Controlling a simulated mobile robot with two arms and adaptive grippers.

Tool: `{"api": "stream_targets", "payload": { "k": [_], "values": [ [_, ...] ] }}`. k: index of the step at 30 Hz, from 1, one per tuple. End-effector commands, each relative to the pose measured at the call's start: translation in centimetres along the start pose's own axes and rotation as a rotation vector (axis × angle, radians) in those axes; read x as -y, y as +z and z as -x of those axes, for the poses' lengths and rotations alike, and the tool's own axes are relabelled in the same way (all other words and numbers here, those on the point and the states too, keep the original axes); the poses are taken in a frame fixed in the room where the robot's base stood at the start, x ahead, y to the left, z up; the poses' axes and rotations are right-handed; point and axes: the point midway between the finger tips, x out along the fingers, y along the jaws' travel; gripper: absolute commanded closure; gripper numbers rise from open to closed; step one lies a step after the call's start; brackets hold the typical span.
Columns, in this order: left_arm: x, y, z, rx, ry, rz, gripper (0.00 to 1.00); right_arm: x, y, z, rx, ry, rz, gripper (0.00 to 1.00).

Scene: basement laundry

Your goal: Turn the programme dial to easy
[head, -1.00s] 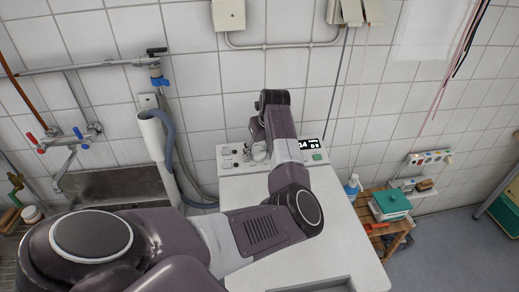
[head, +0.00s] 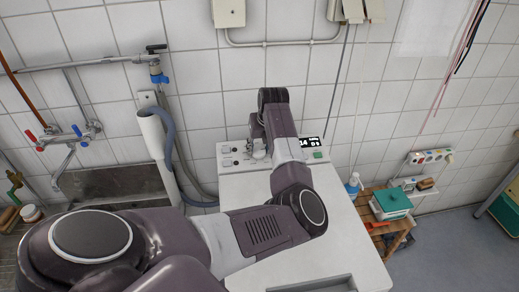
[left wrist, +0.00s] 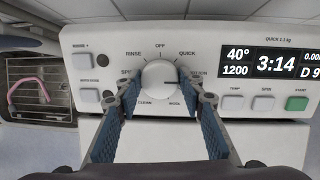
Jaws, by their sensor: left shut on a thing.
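The programme dial (left wrist: 160,76) is a round white knob on the washing machine's control panel (left wrist: 215,122), in the middle of the left wrist view. Printed words ring it: OFF at the top, RINSE upper left, QUICK upper right, WOOL lower right; others are partly covered or too small to read. A dark mark on the dial points right. My left gripper (left wrist: 160,92) is shut on the dial, one blue-padded finger at each side. In the head view my left gripper (head: 258,150) is at the panel, and my arm hides much of it.
The display (left wrist: 275,63) reads 40°, 1200 and 3:14. Square buttons (left wrist: 263,103) and a green start button (left wrist: 297,104) sit right of the dial, more buttons left. A sink (head: 115,185) stands left of the machine; a wooden stool with a teal box (head: 392,202) stands right.

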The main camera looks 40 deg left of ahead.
Motion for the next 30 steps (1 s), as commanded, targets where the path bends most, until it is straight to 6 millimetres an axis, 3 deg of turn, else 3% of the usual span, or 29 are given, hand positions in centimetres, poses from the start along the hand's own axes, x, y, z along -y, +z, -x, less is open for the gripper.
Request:
{"api": "stream_targets", "payload": {
  "k": [15,30],
  "values": [
    [0.0,-0.1,-0.1,0.027,-0.046,-0.378,0.88,0.1,0.1,-1.9,-0.001,0.0,0.0,0.6],
    [0.1,-0.2,0.0,0.034,-0.062,-0.505,0.88,0.1,0.1,-2.4,-0.001,0.0,0.0,0.6]
  ]
}}
